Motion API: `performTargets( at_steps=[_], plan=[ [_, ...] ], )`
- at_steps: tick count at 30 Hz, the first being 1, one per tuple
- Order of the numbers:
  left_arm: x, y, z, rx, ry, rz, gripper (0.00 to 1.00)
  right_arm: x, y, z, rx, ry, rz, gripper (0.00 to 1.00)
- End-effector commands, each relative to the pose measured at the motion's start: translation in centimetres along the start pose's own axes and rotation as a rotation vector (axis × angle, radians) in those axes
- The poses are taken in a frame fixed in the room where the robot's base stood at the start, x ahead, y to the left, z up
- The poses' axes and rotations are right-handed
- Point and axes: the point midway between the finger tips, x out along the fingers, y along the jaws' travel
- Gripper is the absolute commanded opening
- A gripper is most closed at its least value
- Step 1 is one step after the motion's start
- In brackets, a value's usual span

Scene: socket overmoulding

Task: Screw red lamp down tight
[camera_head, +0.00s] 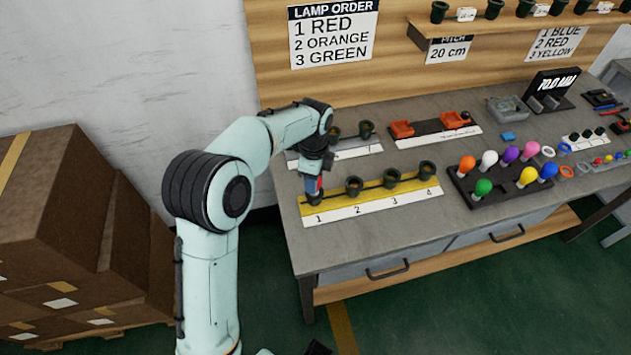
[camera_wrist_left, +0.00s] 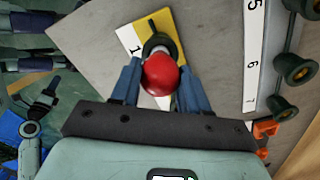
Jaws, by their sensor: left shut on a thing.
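The red lamp (camera_wrist_left: 160,75) is between the two blue fingers of my left gripper (camera_wrist_left: 160,85) in the left wrist view. In the head view my left gripper (camera_head: 314,184) points down over position 1 of the yellow strip, and only a little red of the lamp shows there. The dark socket at position 1 (camera_head: 315,199) is directly under the lamp; it also shows behind the lamp in the left wrist view (camera_wrist_left: 158,42). I cannot tell how deep the lamp sits in the socket. My right gripper is not clearly in view.
Empty sockets stand at positions 2 (camera_head: 354,186), 3 (camera_head: 391,178) and 4 (camera_head: 427,170). A dark tray (camera_head: 457,184) of coloured lamps stands to the right. A lamp order sign (camera_head: 333,33) hangs on the back board. Cardboard boxes (camera_head: 70,230) stand at the left.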

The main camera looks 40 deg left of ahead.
Motion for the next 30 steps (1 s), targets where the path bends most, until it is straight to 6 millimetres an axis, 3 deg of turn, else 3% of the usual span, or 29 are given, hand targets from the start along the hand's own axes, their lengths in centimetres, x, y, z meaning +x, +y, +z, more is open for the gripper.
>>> performTargets(
  at_steps=[4, 13, 22, 30],
  plan=[
    [0.0, 0.0, 0.0, 0.104, 0.000, 0.000, 0.22, -0.3, -0.1, 0.0, -0.001, 0.001, -0.001, 0.43],
    [0.0, 0.0, 0.0, 0.129, 0.000, 0.001, 0.22, -0.4, -0.1, -0.1, -0.001, 0.001, 0.000, 0.43],
    [0.0, 0.0, 0.0, 0.477, 0.001, 0.001, 0.22, -1.6, -0.6, -0.2, -0.002, 0.006, -0.002, 0.43],
    [0.1, 0.0, 0.0, 0.510, 0.000, 0.001, 0.22, -1.5, -0.6, -0.2, -0.002, 0.006, -0.002, 0.43]
  ],
)
